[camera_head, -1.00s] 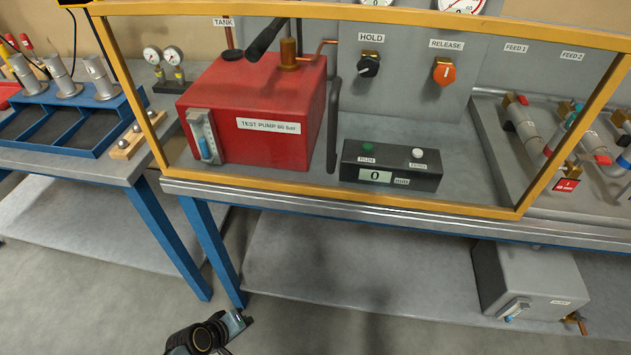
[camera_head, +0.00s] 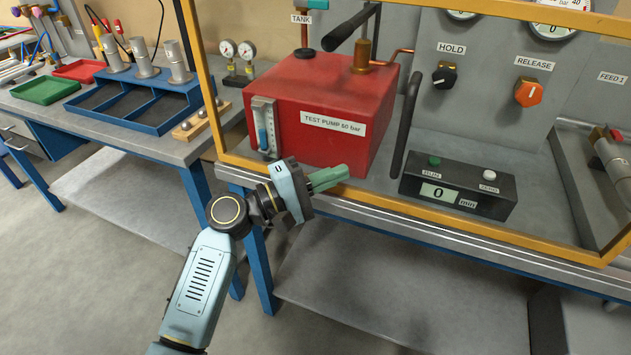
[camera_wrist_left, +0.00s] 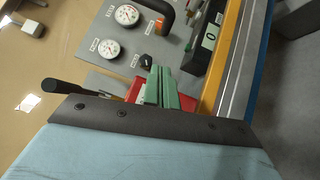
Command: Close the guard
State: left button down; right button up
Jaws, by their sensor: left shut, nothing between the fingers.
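The guard (camera_head: 425,222) is a yellow frame around the front of the test station. Its left post, lower bar and part of its right post and top bar show in the head view. The lower bar runs along the bench's front edge. A dark upright bar (camera_head: 405,122) shows within the frame; I cannot tell whether it belongs to the guard. My left gripper (camera_head: 340,172), with green fingers, is shut and empty. It appears in front of the red pump's lower edge, near the lower bar. The fingers also show in the left wrist view (camera_wrist_left: 165,88). My right gripper is not in view.
The red test pump (camera_head: 325,105), the timer box (camera_head: 458,188), the HOLD knob (camera_head: 444,75) and the orange RELEASE knob (camera_head: 529,92) show within the frame. A blue rack (camera_head: 135,105) and small gauges (camera_head: 238,60) stand to the left. The floor before the bench is clear.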

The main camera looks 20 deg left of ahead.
aim_at(374, 172)
pick_arm(q)
jog(key=x, duration=0.4)
jog(key=shift+s+d+r+p, duration=0.1)
jog(key=shift+d+p, duration=0.1)
jog(key=shift+d, duration=0.4)
jog(key=shift+s+d+r+p, duration=0.1)
jog(key=shift+d+r+p, duration=0.05)
jog(key=shift+d, duration=0.45)
jog(key=shift+s+d, duration=0.1)
jog(key=shift+d, duration=0.55)
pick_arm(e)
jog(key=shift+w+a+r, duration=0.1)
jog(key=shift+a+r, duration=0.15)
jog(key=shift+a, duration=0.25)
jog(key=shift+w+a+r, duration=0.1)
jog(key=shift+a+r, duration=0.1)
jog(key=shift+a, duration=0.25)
pick_arm(q)
jog(key=shift+d, duration=0.1)
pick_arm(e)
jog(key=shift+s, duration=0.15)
